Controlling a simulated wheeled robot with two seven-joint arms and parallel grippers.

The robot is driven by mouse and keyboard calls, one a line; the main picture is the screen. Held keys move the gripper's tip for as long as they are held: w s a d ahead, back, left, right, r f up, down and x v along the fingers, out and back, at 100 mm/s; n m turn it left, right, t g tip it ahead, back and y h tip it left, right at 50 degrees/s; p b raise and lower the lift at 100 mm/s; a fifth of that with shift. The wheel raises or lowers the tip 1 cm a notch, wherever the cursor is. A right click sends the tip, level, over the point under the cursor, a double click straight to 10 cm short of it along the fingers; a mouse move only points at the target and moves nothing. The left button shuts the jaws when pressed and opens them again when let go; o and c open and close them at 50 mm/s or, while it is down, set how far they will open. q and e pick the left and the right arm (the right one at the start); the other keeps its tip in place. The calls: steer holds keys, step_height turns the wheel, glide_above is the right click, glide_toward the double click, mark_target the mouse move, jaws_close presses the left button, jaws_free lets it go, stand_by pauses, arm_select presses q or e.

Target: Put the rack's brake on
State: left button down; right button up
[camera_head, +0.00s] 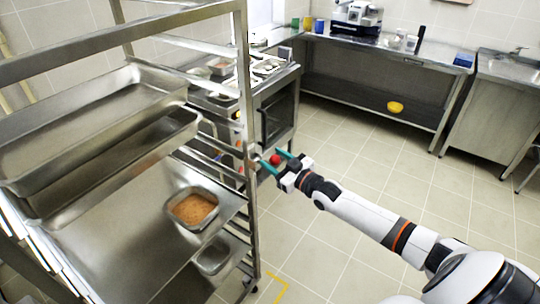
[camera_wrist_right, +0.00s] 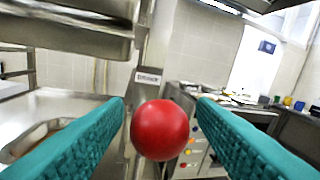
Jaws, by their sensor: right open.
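The steel rack (camera_head: 249,120) stands at the left with trays on its shelves. A red ball knob (camera_head: 275,160) shows near its right front post. In the right wrist view the red knob (camera_wrist_right: 160,130) is large and sits between my fingers, lower centre. A small lettered label (camera_wrist_right: 148,77) is on the post behind it. My right gripper (camera_head: 269,161) is open, with teal fingers either side of the knob in the picture. I cannot tell whether they touch it. The knob's lever is mostly hidden. My left gripper is out of view.
Deep trays (camera_head: 95,110) and a small pan of orange-brown food (camera_head: 193,209) are on the rack. An oven unit (camera_head: 277,112) stands behind it. A yellow corner mark (camera_head: 281,287) is on the floor. The tiled floor (camera_head: 345,155) at centre is clear.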

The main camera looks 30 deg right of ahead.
steer(key=shift+w+a, duration=0.25)
steer(key=shift+w, duration=0.85)
jaws_close()
